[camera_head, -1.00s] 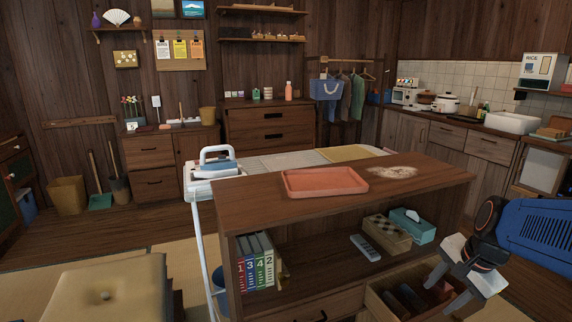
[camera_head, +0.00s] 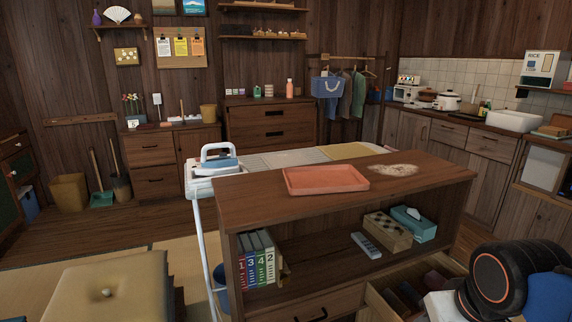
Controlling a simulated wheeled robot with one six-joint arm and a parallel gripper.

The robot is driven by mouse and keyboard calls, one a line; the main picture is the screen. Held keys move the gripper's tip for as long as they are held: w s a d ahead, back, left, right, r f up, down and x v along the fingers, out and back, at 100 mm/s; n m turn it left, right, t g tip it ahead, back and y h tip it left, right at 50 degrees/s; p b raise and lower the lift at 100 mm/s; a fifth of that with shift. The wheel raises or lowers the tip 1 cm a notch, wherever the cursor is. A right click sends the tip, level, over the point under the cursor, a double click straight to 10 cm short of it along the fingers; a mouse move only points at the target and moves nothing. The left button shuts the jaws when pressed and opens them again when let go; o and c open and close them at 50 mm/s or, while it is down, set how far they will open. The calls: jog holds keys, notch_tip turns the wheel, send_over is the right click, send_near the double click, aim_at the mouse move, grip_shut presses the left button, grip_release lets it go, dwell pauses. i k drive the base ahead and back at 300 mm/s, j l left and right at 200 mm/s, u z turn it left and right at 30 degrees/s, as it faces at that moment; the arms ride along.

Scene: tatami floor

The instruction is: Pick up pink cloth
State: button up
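An open drawer (camera_head: 377,303) at the lower right of the wooden shelf unit holds several dark rolled or folded items. A dull reddish one (camera_head: 434,282) lies toward its back right; I cannot tell whether it is the pink cloth. No clearly pink cloth shows elsewhere. My arm reaches in from the lower right, over the drawer's right side. A pale part at my gripper (camera_head: 440,306) shows at the bottom edge. Its fingertips are hidden or out of frame, so what they touch cannot be seen.
The shelf unit (camera_head: 240,200) carries an orange tray (camera_head: 325,180) and a beige patch (camera_head: 393,170) on top. A cushioned stool (camera_head: 105,275) is at lower left.

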aim_at(433, 279)
jog(key=j+z, duration=0.15)
jog(key=z, duration=0.7)
